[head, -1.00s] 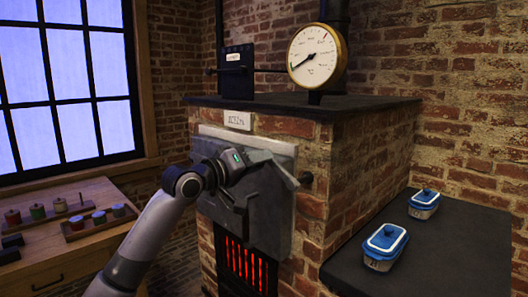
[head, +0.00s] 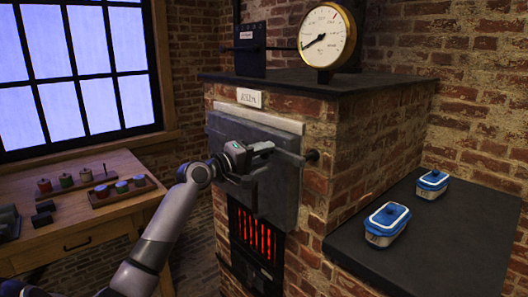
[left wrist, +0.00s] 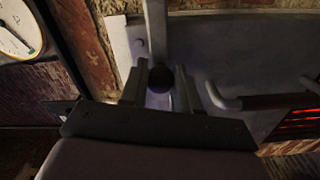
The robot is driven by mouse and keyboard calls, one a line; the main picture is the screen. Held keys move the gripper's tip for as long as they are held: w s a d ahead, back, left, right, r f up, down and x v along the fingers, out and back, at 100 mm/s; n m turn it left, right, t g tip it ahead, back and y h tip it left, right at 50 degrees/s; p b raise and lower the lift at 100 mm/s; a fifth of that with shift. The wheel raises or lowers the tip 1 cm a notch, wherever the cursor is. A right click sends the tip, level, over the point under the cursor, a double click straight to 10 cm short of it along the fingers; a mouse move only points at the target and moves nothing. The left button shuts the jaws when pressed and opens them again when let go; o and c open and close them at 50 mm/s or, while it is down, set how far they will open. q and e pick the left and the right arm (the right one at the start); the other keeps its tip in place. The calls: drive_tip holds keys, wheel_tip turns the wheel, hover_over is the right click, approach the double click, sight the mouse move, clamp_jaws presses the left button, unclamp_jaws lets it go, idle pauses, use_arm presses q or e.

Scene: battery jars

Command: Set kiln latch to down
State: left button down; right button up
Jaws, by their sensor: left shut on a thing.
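The brick kiln has a grey metal door (head: 284,198) on its front. The kiln latch (head: 288,157) is a grey bar across the upper part of the door, running from my gripper to the right edge. It lies near level, dipping slightly to the right. My left gripper (head: 262,149) is at the bar's left end. In the left wrist view, the fingers of my left gripper (left wrist: 160,88) stand on both sides of a dark round knob (left wrist: 161,78), shut on it. The pale latch bar (left wrist: 156,28) runs away beyond it. My right gripper is out of view.
A door handle (left wrist: 265,101) sits beside the latch in the wrist view. Below the door is a glowing red grate (head: 254,234). A dial gauge (head: 326,36) stands on the kiln. Blue-lidded jars (head: 387,220) rest on the right ledge. A wooden bench (head: 95,205) is at left.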

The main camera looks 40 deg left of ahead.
use_arm(q)
drive_tip(key=shift+f, duration=0.15)
drive_tip(key=c, duration=0.8)
unclamp_jaws()
drive_tip(key=s, duration=0.2)
drive_tip(key=s+b, duration=0.1)
drive_tip(key=s, duration=0.4)
drive_tip(key=shift+a, duration=0.25)
